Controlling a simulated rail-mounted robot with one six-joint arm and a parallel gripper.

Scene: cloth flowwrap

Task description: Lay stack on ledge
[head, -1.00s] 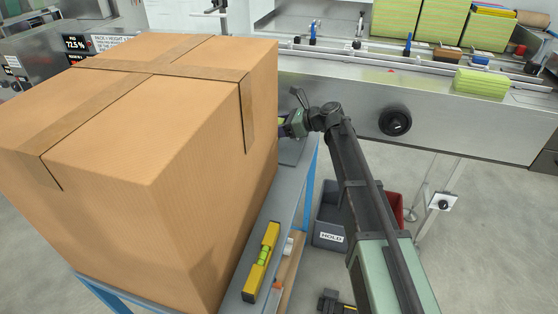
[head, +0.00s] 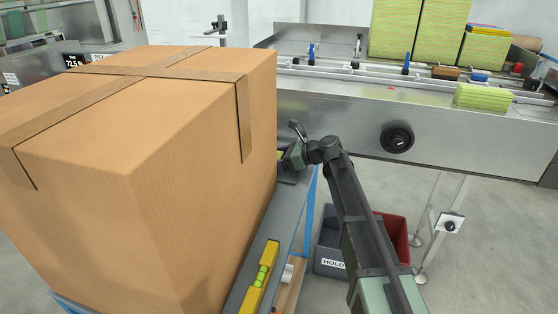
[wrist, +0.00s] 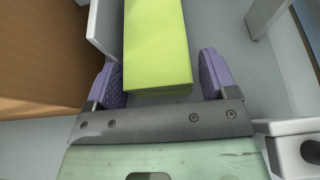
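A yellow-green stack (wrist: 158,45) lies on a grey surface in the wrist view, its near end reaching between my fingers. My gripper (wrist: 162,80) has purple pads on either side of that end. A narrow gap shows at the right pad; at the left pad I cannot tell whether it touches. In the head view my gripper (head: 282,160) is low beside the carton's right side, its fingertips mostly hidden by the carton. The grey ledge (head: 288,205) runs along the carton's right side. Another yellow-green stack (head: 483,97) lies on the steel machine at right.
A large cardboard carton (head: 150,130) fills the left and stands close to my gripper. A yellow spirit level (head: 262,280) lies on the ledge's near part. A grey HOLD bin (head: 330,245) stands on the floor below my arm. The steel machine (head: 340,120) closes the back.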

